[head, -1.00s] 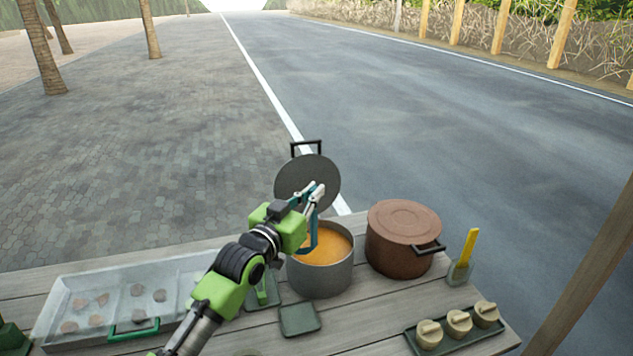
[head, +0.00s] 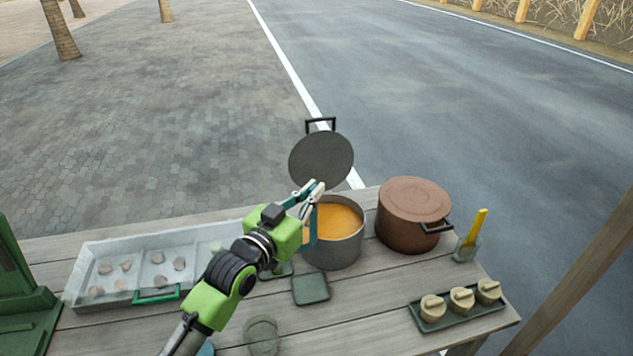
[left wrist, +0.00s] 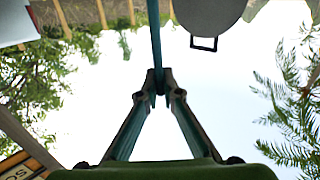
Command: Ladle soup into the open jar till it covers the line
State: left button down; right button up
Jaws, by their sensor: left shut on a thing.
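My left gripper (head: 316,192) is shut on the teal handle of the ladle (head: 311,226), near the left rim of the grey pot (head: 336,252). In the left wrist view the fingertips (left wrist: 158,82) meet on the ladle handle (left wrist: 156,40). The ladle's bowl is hidden behind my gripper and arm. Orange soup (head: 340,217) shows in the open pot. A clear open jar (head: 262,338) stands at the table's front, right of my forearm; its line cannot be made out. My right gripper is not in view.
A grey round lid (head: 321,158) stands upright behind the pot. A lidded brown pot (head: 413,222) is to its right. A green mat (head: 310,289) lies in front. A clear tray (head: 90,270) is at left, a tray with beige lidded pieces (head: 425,325) at right.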

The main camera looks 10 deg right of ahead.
pick_arm(q)
jog(key=shift+s+d+f+v, duration=0.8)
jog(key=shift+s+d+v, duration=0.15)
jog(key=shift+v, duration=11.6)
jog(key=w+d+f+g+y+p, duration=0.9)
jog(key=w+d+f+g+y, duration=0.2)
jog(key=w+d+f, duration=0.2)
